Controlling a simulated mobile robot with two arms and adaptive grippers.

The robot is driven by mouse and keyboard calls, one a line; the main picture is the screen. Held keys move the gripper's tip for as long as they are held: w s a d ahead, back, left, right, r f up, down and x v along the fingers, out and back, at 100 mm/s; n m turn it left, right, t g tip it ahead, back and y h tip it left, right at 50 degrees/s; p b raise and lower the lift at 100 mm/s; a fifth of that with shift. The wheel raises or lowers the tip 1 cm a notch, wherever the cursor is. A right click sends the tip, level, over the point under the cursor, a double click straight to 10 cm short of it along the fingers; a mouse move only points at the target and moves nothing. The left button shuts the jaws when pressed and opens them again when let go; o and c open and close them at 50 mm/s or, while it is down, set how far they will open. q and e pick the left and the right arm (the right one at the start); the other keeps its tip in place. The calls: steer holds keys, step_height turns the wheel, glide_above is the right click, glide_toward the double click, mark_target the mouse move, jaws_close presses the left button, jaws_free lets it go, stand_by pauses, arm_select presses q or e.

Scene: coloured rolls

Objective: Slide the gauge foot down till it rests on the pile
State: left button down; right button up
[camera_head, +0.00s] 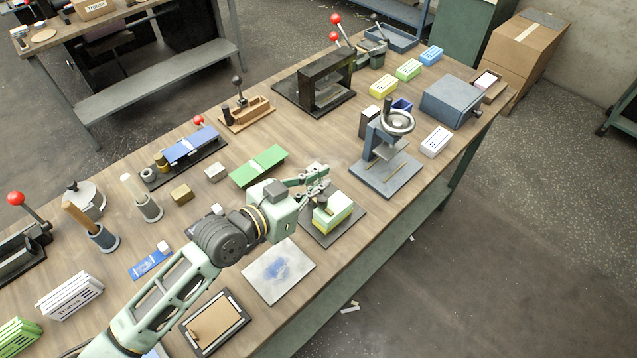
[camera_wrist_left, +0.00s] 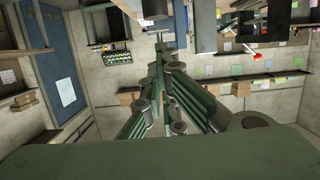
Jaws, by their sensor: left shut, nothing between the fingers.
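The pile (camera_head: 341,207) is a pale block with a yellow lower part, on a dark base plate (camera_head: 319,239) in the head view. I cannot tell the gauge foot apart, nor whether anything touches the pile's top. My left gripper (camera_head: 324,179) is just above and behind the green piece, its fingers pointing right. In the left wrist view the fingers (camera_wrist_left: 160,62) are closed together with nothing between them. My right gripper is not in view.
A blue-grey press with a handwheel (camera_head: 398,122) stands to the right. A green plate (camera_head: 258,166) lies behind my gripper. A pale sheet with a blue smudge (camera_head: 262,285) lies in front. The table's front edge is close to the base plate.

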arm_select(q)
steer(key=r+b+v, duration=0.1)
steer(key=b+v, duration=0.1)
steer(key=v, duration=0.8)
steer(key=shift+s+r, duration=0.15)
steer(key=shift+r, duration=0.25)
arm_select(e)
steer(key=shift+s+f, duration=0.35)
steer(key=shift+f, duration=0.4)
